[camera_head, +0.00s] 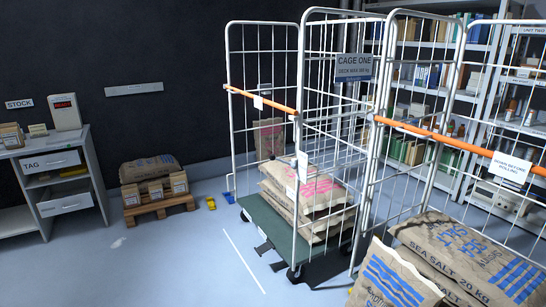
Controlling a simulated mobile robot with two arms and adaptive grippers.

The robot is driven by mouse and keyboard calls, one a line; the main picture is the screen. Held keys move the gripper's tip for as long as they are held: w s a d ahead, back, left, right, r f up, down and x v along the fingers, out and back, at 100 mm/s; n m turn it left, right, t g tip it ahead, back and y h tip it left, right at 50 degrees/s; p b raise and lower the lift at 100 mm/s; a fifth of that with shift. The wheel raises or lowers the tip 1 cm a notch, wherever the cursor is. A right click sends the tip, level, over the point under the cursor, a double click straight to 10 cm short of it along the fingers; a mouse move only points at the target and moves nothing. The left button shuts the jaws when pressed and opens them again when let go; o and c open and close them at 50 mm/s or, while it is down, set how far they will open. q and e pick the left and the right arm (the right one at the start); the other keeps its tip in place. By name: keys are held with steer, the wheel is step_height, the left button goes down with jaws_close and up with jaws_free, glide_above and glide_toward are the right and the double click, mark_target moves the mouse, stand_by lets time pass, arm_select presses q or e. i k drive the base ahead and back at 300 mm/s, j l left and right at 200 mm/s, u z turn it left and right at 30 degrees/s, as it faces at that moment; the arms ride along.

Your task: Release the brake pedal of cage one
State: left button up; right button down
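Cage one, a wire roll cage (300,110), stands in the middle with a sign (354,68) reading "CAGE ONE". Its green deck (268,226) carries stacked sacks (318,190) with pink print. A small dark piece (264,247) sticks out at the deck's front left edge; it may be the brake pedal, but I cannot tell its position. An orange bar (262,101) crosses the cage's left side. Neither of my grippers is in view.
A second cage with an orange bar (456,141) and salt sacks (470,255) stands at the right. A wooden pallet (160,206) with a sack and boxes, and a drawer unit (62,178), are at the left. A small yellow object (211,203) lies on the floor.

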mark_target(262, 249)
steer(key=i+u, duration=0.2)
steer(key=i, duration=0.3)
steer(key=i+l+u, duration=0.2)
steer(key=i, duration=0.3)
steer(key=i+l+u, duration=0.25)
steer(key=i, duration=0.25)
steer(key=i+l+u, duration=0.2)
steer(key=i, duration=0.3)
steer(key=l, duration=0.1)
